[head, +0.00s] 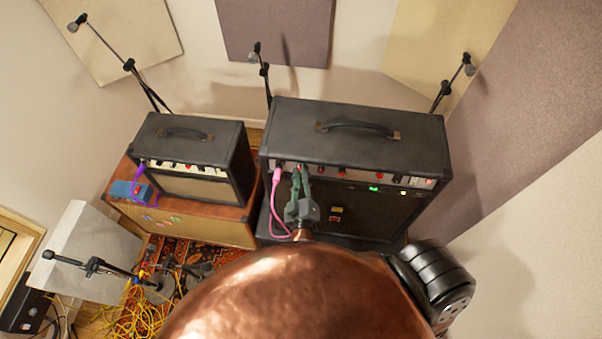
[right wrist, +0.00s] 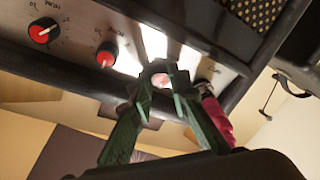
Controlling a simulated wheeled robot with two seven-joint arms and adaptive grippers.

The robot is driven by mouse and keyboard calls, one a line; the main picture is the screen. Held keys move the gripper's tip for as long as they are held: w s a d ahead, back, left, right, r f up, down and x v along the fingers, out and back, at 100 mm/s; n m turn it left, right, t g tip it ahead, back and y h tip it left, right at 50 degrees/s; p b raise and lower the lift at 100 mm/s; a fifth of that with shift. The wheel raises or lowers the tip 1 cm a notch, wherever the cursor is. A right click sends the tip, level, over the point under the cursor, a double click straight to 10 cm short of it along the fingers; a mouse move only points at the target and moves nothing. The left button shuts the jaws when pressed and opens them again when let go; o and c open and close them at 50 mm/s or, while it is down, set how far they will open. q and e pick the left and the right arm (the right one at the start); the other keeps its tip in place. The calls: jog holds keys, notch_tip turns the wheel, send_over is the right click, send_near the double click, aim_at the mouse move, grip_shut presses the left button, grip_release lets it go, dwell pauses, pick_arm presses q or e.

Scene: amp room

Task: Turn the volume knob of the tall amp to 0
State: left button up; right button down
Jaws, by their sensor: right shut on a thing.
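The tall amp (head: 352,150) is the large black one on the right in the head view. It has a pale control strip with red-capped knobs. My right gripper (head: 299,174), with green fingers, is at the left part of this strip, right of the pink plug. In the right wrist view my right gripper (right wrist: 160,84) is shut on a knob (right wrist: 159,80). The fingers and glare hide most of this knob, so its setting cannot be read. Two other knobs (right wrist: 106,54) and (right wrist: 43,31) show free beside it. My left gripper is not in view.
A pink cable (head: 274,205) hangs from the tall amp, close beside my right gripper. A smaller amp (head: 218,158) stands left on a wooden cabinet (head: 240,232). Microphone stands (head: 265,75) rise behind. Yellow cables (head: 140,312) lie on the floor at lower left.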

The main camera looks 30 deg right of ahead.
dwell(0.4)
jog(key=c, duration=1.8)
grip_release()
